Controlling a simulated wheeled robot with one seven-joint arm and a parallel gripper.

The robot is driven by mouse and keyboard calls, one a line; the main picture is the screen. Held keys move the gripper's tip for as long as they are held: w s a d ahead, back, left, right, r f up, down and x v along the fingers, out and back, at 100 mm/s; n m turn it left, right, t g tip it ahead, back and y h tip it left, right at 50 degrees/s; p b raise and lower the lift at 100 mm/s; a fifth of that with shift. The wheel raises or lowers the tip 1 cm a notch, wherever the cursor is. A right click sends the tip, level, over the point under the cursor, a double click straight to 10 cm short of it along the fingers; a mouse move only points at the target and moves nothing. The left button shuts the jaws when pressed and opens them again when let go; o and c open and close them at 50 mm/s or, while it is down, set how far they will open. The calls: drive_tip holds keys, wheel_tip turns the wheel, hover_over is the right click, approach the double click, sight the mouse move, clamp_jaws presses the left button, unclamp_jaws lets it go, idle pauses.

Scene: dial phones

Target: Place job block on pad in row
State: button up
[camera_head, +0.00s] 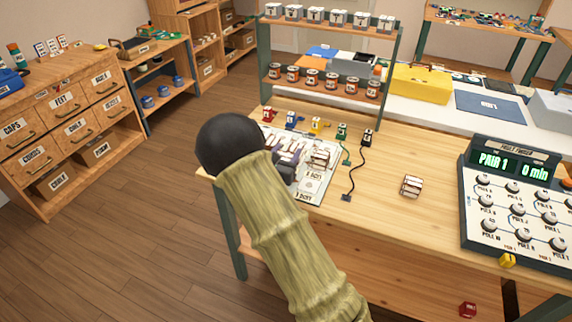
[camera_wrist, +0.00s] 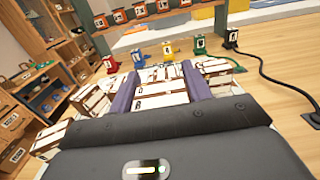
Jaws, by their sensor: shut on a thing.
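My gripper (camera_wrist: 160,82) has its two purple fingers shut on a white job block (camera_wrist: 163,97) with brown edges and dark print. In the head view my gripper (camera_head: 290,152) is over the left part of a white printed mat (camera_head: 310,197) on the workbench, and my arm hides part of it. Other similar blocks stand left of the fingers (camera_wrist: 90,99) and right of them (camera_wrist: 216,66). Whether the held block touches the mat, and the pad under it, cannot be told. One more block (camera_head: 411,187) sits alone on the bench to the right.
Small coloured plug blocks, including a red one (camera_head: 269,114) and a green one (camera_head: 342,131), line the area behind the mat. A black corded plug (camera_head: 367,137) trails its cord right of the mat. A rack (camera_head: 396,60) rises behind; a keyed panel (camera_head: 513,205) stands right.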

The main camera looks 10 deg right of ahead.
drive_tip(key=shift+f, duration=1.9)
drive_tip(key=shift+f, duration=0.2)
drive_tip(key=o, duration=1)
drive_tip(key=shift+r, duration=0.1)
